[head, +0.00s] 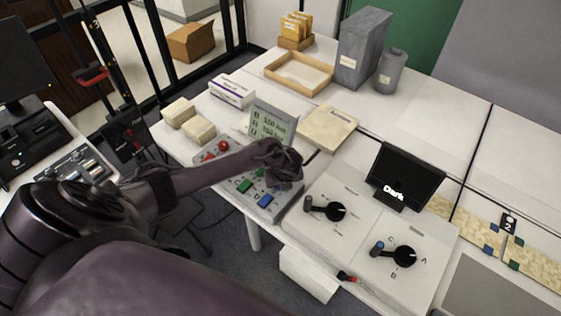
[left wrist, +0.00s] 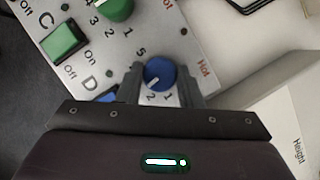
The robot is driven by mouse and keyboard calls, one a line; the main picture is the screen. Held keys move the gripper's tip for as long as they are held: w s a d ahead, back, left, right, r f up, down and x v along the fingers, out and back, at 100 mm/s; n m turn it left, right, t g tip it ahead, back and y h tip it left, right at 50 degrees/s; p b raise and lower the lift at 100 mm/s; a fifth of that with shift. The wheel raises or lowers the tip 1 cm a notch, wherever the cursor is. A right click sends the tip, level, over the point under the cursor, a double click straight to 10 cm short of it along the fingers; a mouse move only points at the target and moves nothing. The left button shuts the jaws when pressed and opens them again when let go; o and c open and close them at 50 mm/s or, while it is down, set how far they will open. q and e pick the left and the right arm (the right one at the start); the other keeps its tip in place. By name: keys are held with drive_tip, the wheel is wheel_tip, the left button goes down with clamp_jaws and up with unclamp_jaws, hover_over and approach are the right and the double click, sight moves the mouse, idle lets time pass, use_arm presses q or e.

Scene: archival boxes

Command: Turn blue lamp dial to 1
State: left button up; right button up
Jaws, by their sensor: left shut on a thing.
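The blue lamp dial (left wrist: 161,71) sits on the grey control panel (left wrist: 178,22) in the left wrist view. Its white pointer mark faces the lower left, toward the side of the printed 2; the printed 1 is just right of the 2. My left gripper (left wrist: 163,80) is shut on the blue dial, with one finger on each side. In the head view my left gripper (head: 284,172) is over the right part of the control panel (head: 236,199) and hides the dial. My right gripper is not in view.
A green dial (left wrist: 115,8) and a green switch (left wrist: 63,41) are near the gripper. A small display (head: 272,122) stands behind the panel. A white box with black-handled dials (head: 328,208) is to the right, beside a dark screen (head: 405,177).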

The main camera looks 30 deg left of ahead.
use_arm(q)
drive_tip(key=n, duration=0.1)
drive_tip(key=n+g+p, duration=0.1)
drive_tip(key=n, duration=0.1)
drive_tip(key=shift+w+d+r+n+y, duration=0.1)
drive_tip(key=shift+d+n+y, duration=0.05)
drive_tip(key=shift+n+y, duration=0.15)
drive_tip(key=n+g+p, duration=0.1)
drive_tip(key=n, duration=0.2)
drive_tip(key=shift+w+n, duration=0.1)
drive_tip(key=shift+n, duration=0.3)
drive_tip(key=n+g, duration=0.1)
drive_tip(key=n, duration=0.2)
drive_tip(key=shift+w+g, duration=0.1)
drive_tip(key=shift+g, duration=0.3)
drive_tip(key=shift+n+g, duration=0.6)
drive_tip(key=shift+n, duration=1.2)
drive_tip(key=shift+w, duration=0.1)
drive_tip(key=o, duration=1)
